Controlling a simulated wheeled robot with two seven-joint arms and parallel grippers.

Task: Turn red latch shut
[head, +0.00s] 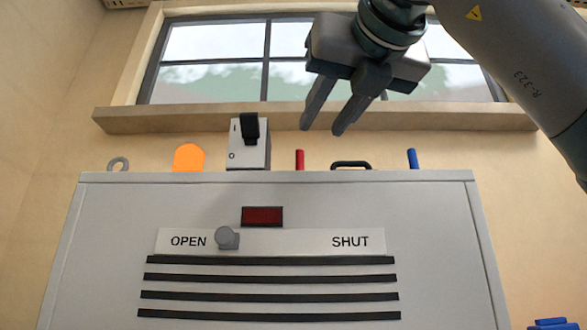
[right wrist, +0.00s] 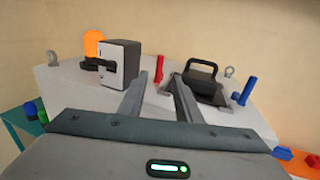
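The red latch (head: 300,159) is a thin red upright piece behind the cabinet's top edge; its lower part is hidden in the head view. In the right wrist view the red latch (right wrist: 159,68) stands on the cabinet top, beyond and between my fingertips. My right gripper (head: 321,128) is open and empty, above and slightly right of the latch in the head view. In the right wrist view the fingers of my right gripper (right wrist: 157,82) are clearly apart and hold nothing. My left gripper is not in view.
The grey cabinet (head: 120,240) has a front slider knob (head: 227,238) near OPEN. On top are a switch box (head: 247,148), an orange dome (head: 188,157), a black handle (head: 351,164) and a blue lever (head: 412,158). A window ledge (head: 200,118) is behind.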

